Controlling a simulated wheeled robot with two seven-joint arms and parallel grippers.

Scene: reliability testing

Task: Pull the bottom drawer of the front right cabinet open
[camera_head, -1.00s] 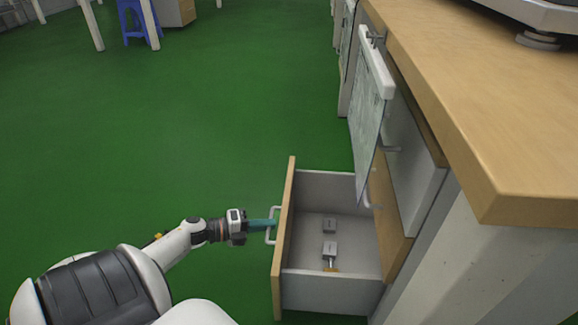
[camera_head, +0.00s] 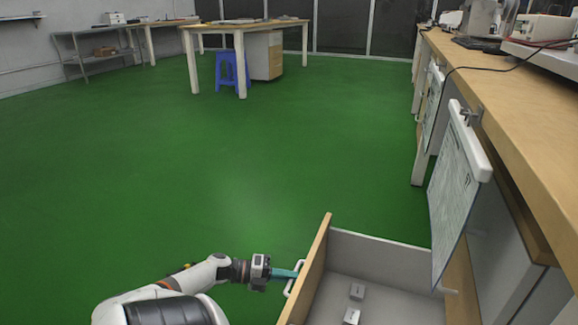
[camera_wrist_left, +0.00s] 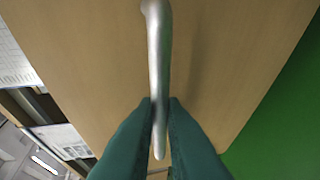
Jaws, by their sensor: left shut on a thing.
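The bottom drawer (camera_head: 387,250) of the cabinet at the right stands pulled out in the head view, with its wooden front (camera_head: 312,270) facing left. A metal handle (camera_head: 294,279) is on that front; it also shows in the left wrist view (camera_wrist_left: 158,50). My left gripper (camera_head: 287,274) is shut on the handle, with its green fingers on both sides of the bar in the left wrist view (camera_wrist_left: 160,125). The near part of the drawer is cut off by the picture's lower edge. My right gripper is not in view.
A clipboard with papers (camera_head: 455,200) hangs from the wooden worktop (camera_head: 520,125) above the drawer. The green floor (camera_head: 200,160) is clear to the left. A blue stool (camera_head: 232,70) and a table stand far off.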

